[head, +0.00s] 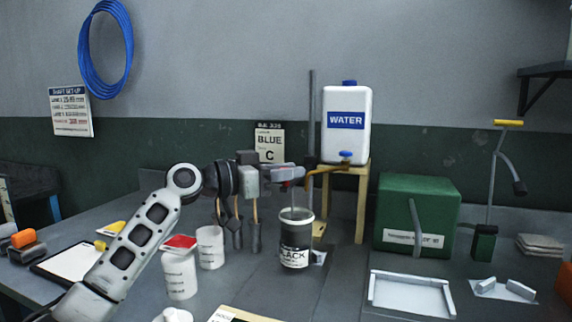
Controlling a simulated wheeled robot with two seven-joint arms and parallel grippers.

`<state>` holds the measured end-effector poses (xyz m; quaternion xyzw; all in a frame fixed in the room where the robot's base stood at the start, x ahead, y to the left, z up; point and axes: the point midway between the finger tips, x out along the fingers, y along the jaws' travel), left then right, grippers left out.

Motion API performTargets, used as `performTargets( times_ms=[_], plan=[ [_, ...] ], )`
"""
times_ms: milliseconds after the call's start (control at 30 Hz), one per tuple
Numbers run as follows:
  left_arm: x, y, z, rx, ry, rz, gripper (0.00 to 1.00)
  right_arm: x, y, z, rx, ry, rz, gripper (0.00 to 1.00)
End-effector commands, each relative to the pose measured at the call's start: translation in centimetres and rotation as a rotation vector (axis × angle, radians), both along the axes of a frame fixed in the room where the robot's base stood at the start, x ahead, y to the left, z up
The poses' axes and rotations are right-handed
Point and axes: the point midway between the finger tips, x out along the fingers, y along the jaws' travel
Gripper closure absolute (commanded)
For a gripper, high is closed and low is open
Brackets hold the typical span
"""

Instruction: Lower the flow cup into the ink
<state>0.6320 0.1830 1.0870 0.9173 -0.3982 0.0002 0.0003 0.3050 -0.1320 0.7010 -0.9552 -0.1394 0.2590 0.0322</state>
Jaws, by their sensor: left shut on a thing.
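A dark ink can labelled BLACK (296,257) with a pale rim stands upright on the bench near the middle. My left gripper (290,173) is above the can, shut on the top of a thin grey upright stem, which I take for the flow cup's handle (293,198). The stem runs down into the can's mouth. The cup's body does not show; the can's wall and rim hide that part. How deep it sits in the ink cannot be told. My right gripper is not in view.
A white WATER container (346,137) stands on a wooden stand (361,208) behind the can. White tubs (210,247) are at left. A green box (417,212) and a pale tray (411,294) are at right. A dark upright pole (311,110) rises behind the gripper.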

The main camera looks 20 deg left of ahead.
Motion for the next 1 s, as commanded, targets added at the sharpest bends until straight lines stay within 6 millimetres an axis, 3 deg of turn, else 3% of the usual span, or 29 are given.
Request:
performTargets(
  times_ms=[100,500,533,600,1000],
  plan=[
    [0.0,0.0,-1.14,0.001,0.001,0.0,1.0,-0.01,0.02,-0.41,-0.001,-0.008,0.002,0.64],
    [0.0,-0.08,-1.57,0.004,0.007,-0.003,1.0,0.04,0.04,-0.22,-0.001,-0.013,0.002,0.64],
    [0.0,-0.08,-1.6,0.005,0.008,-0.003,0.7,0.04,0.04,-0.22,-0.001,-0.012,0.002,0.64],
    [0.01,-0.06,-1.6,0.005,0.008,-0.003,0.57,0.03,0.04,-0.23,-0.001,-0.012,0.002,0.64],
    [-0.63,0.74,-1.41,0.002,0.002,0.001,0.57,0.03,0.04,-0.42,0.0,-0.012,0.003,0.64]
  ],
)
